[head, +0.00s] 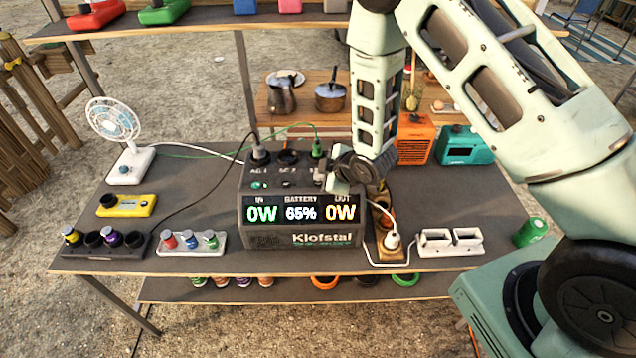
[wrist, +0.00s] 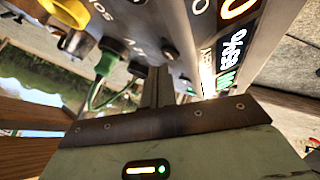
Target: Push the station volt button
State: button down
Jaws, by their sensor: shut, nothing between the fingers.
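The power station (head: 300,238) stands on the table, its display reading IN 0W, BATTERY 65% and OUT 0W. Its top carries AC 1, AC 2 and a third label, with small buttons beneath; the AC 1 button (head: 256,185) glows green. In the wrist view, my gripper's shut fingers (wrist: 158,84) point at the station's top, near a small dark round button (wrist: 169,52) beside a label ending in V. I cannot tell whether they touch.
A green plug (head: 317,149) and a dark plug (head: 259,154) rise from the station's back sockets. A white fan (head: 125,160) stands left. Two trays hold small parts front left.

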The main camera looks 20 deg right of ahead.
jog(key=shift+f, duration=0.15)
jog(key=shift+f+b, duration=0.35)
jog(key=shift+b, duration=0.2)
jog(key=shift+f, duration=0.15)
dwell(0.5)
jog(key=shift+r, duration=0.65)
notch_tip(320, 180, up, 6)
jog(key=p, duration=0.4)
dwell(0.3)
dwell(0.4)
